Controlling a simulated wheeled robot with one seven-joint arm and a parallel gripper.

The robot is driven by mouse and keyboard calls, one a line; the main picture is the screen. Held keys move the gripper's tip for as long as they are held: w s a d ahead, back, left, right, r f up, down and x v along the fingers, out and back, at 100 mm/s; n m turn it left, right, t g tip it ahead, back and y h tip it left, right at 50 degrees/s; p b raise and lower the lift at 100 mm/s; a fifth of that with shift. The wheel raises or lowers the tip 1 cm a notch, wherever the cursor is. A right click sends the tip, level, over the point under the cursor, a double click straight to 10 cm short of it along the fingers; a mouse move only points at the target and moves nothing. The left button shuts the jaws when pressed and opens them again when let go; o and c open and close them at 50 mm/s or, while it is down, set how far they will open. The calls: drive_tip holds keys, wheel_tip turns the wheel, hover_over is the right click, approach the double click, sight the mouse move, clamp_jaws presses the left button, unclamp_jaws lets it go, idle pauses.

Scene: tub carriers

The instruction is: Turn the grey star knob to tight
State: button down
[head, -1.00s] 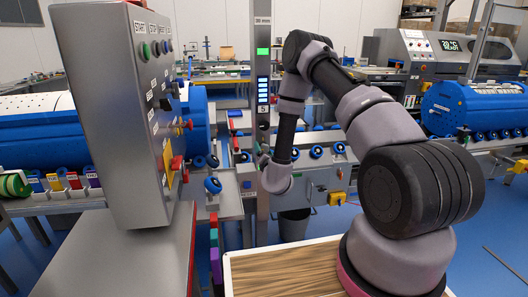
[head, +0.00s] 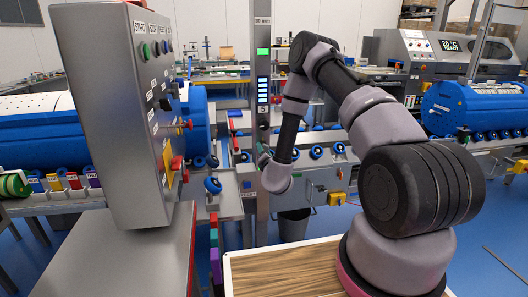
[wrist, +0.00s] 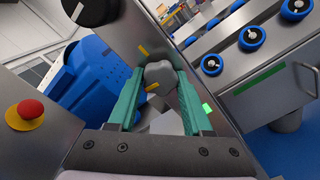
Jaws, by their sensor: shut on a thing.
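The grey star knob (wrist: 161,72) sits between the green fingers of my gripper (wrist: 160,80) in the wrist view. The fingers are closed on it, one on each side. A yellow mark shows on the knob's lower left edge, and another yellow mark is on the grey surface above and to the left of it. I cannot read any tight label.
A red push button (wrist: 30,109) on a yellow base is at left, and a black knob (wrist: 88,10) is at upper left in the wrist view. A grey control panel (head: 110,110) stands at left in the head view. Blue rollers (wrist: 252,38) line the right side.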

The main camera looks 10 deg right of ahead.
drive_tip(key=m, duration=1.2)
drive_tip(key=shift+r, duration=0.15)
drive_tip(key=shift+m, duration=2)
drive_tip(key=shift+c, duration=1.6)
unclamp_jaws()
drive_tip(key=shift+r, duration=0.1)
drive_tip(key=shift+s, duration=0.15)
